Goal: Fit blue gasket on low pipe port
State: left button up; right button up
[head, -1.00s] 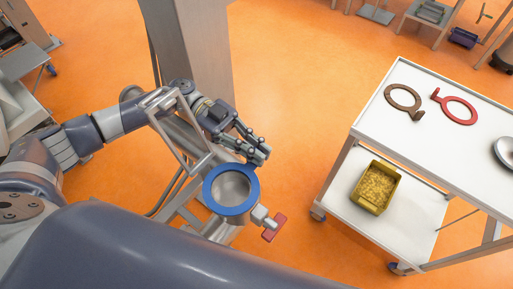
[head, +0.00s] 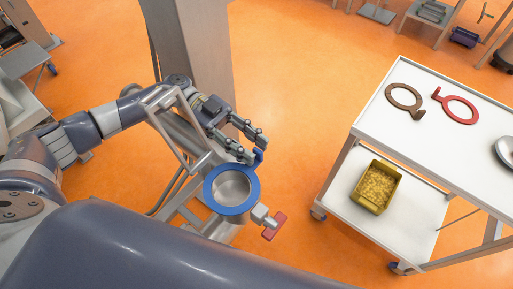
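The blue gasket (head: 212,205) lies as a flat ring around the rim of the low pipe port (head: 232,186), whose grey metal opening shows through its middle. The gasket's small tab (head: 259,156) points up and away at the upper right of the ring. My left gripper (head: 254,147) is just beyond the ring, with its fingers spread and the tab beside the fingertips. It looks open and holds nothing. Whether a finger still touches the tab cannot be told. My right gripper is not in view.
A red-handled valve (head: 274,226) sticks out beside the port. A metal frame (head: 180,150) and a tall column (head: 195,45) stand by my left arm. A white cart (head: 440,150) at right carries a brown gasket (head: 404,97), a red gasket (head: 457,108) and, below, a yellow bin (head: 375,187).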

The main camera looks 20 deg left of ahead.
pick_arm(q)
jog(key=v, duration=1)
